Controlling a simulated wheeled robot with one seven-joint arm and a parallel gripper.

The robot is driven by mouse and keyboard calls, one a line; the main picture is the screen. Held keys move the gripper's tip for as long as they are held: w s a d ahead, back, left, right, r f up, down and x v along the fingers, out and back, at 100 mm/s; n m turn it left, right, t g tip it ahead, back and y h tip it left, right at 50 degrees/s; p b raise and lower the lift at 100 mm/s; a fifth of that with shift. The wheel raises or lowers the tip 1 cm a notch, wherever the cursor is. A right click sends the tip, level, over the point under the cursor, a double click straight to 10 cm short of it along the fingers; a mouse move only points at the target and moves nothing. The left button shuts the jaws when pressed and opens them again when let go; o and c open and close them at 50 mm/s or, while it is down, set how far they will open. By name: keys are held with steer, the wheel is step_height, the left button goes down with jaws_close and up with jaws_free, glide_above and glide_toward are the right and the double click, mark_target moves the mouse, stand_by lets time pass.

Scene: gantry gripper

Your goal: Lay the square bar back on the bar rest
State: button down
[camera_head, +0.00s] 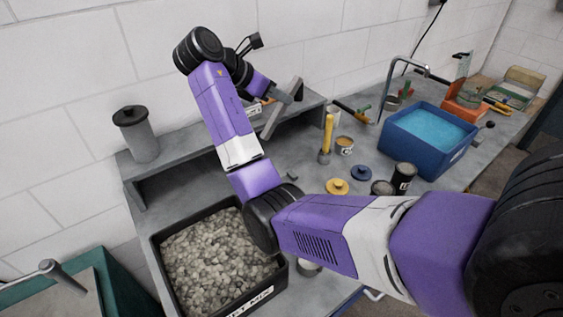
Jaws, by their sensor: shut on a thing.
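My gripper (282,96) is above the raised grey shelf at the back of the bench. It is shut on a grey square bar (273,121). The bar is tilted, its upper end to the right of the jaws and its lower end down and to the left. I cannot tell whether its lower end touches the shelf or hangs just in front of it. I cannot make out the bar rest for certain; my arm and gripper cover part of the shelf.
The raised shelf (181,151) carries a grey lidded canister (136,134) at left. A black bin of gravel (215,262) stands in front. To the right are a yellow-handled tool (327,137), several small pots and a blue tub (424,144). My forearm crosses the foreground.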

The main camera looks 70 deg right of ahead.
step_height(320, 180, down, 19)
steer(key=p, duration=0.1)
stand_by(0.4)
steer(key=c, duration=1.3)
jaws_free()
steer(key=shift+f, duration=0.1)
steer(key=shift+b+v, duration=0.65)
steer(key=shift+v, duration=5.45)
